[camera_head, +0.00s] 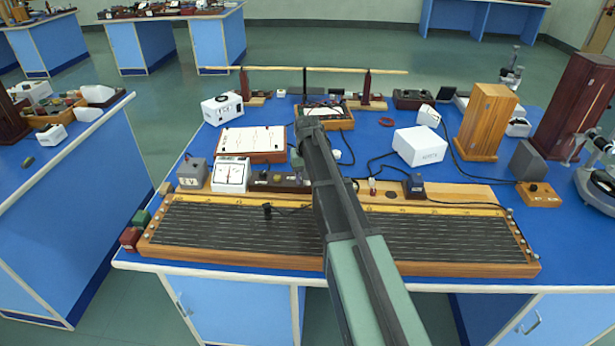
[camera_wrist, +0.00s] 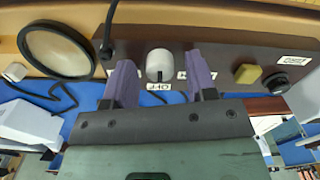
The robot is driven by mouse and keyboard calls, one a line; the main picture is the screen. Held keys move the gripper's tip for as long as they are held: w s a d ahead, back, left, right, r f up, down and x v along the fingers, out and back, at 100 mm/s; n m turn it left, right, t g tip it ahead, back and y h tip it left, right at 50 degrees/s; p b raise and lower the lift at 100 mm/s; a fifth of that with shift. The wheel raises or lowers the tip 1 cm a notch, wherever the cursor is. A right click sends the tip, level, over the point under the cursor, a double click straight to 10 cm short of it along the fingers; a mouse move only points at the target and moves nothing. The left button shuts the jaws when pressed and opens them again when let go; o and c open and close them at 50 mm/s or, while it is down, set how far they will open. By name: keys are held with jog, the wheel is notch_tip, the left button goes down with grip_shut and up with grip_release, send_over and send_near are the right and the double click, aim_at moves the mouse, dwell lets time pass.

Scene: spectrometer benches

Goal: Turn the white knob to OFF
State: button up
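The white knob (camera_wrist: 159,64) sits on a dark brown panel (camera_wrist: 225,62) in the wrist view. A white OFF label (camera_wrist: 159,87), upside down in this view, is just below the knob. A small dark mark shows on the knob's lower part, on the OFF side; its exact direction is hard to read. My gripper (camera_wrist: 160,80) is open, with one purple finger on each side of the knob and gaps between. Other labels beside the knob are partly covered by the right finger. In the head view my arm hides the gripper and the knob.
A yellow square button (camera_wrist: 248,74) and a black round knob (camera_wrist: 277,82) are right of the knob. A round dark-rimmed disc (camera_wrist: 57,50) and a black cable lie left. In the head view, a long wire board (camera_head: 230,228) fills the bench front; a white box (camera_head: 419,146) stands right.

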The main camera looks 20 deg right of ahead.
notch_tip(320, 180, up, 11)
jog(key=p, duration=1)
jog(key=shift+p, duration=0.4)
jog(key=shift+f, duration=0.1)
